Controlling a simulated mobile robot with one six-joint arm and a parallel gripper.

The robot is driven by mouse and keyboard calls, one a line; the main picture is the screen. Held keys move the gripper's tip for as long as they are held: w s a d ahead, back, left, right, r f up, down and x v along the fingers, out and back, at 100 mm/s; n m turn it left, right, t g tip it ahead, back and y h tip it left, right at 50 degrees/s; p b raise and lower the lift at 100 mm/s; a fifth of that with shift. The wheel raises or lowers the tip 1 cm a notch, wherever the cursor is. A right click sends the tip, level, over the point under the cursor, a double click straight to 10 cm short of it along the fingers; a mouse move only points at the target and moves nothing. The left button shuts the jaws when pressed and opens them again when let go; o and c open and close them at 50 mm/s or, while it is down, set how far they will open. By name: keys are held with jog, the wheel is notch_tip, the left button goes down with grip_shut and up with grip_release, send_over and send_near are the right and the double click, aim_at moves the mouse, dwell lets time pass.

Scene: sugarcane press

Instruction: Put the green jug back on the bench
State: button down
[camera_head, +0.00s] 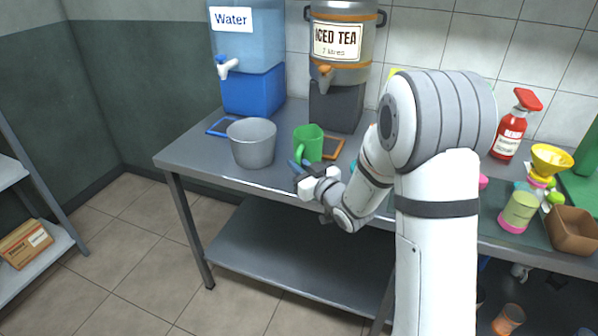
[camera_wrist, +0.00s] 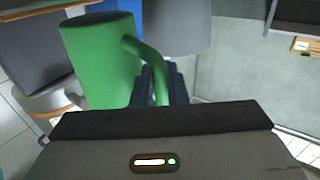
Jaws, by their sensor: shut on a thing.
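The green jug (camera_head: 308,144) is at the bench's front left part, just right of a grey bucket and in front of the iced tea dispenser. My gripper (camera_head: 299,167) is at the jug's near side, shut on its handle. In the wrist view the jug (camera_wrist: 100,62) fills the upper left, and its curved handle runs down between my dark fingers (camera_wrist: 163,84). The steel bench (camera_head: 190,150) is below it. I cannot tell whether the jug's base touches the bench top.
A grey bucket (camera_head: 252,144) stands close left of the jug. Behind are the water dispenser (camera_head: 248,60) and the iced tea dispenser (camera_head: 340,65). A red spray bottle (camera_head: 510,130), yellow funnel (camera_head: 551,160) and brown tray (camera_head: 572,230) are at the right. The bench's left corner is clear.

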jog(key=shift+f, duration=0.8)
jog(key=shift+f, duration=0.1)
jog(key=c, duration=1.4)
grip_release()
jog(key=shift+c, duration=0.2)
jog(key=shift+r, duration=0.2)
jog(key=v, duration=1.2)
jog(key=shift+d+f, duration=0.1)
jog(key=shift+f, duration=0.05)
